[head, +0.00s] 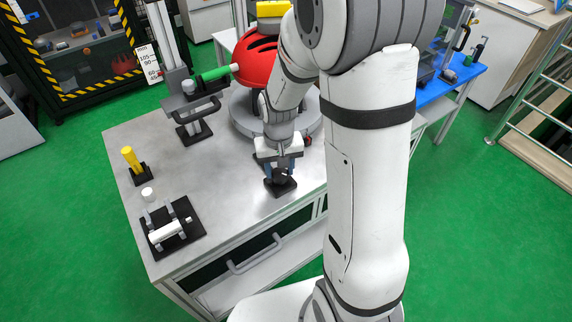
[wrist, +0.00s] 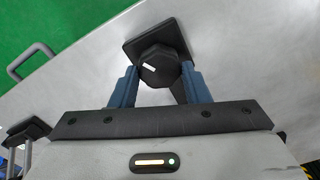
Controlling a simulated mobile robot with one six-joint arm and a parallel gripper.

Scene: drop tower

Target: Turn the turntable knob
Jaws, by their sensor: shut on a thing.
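The turntable knob (wrist: 160,67) is a black faceted knob with a small white mark on its top. It sits on a dark square base on the metal table. My gripper (wrist: 160,84) has its two blue fingers on either side of the knob and is shut on it. In the head view my gripper (head: 281,172) points down over the knob's black base (head: 281,188) near the table's front edge. The grey round turntable (head: 243,118) stands behind, carrying a red helmet (head: 258,62). My arm hides part of the helmet and turntable.
The metal table (head: 228,190) has a yellow post (head: 131,158) on a black stand at left. A black fixture (head: 177,243) with a white cylinder lies at the front left. A stand with a green-handled part (head: 214,74) rises behind. The table between them is clear.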

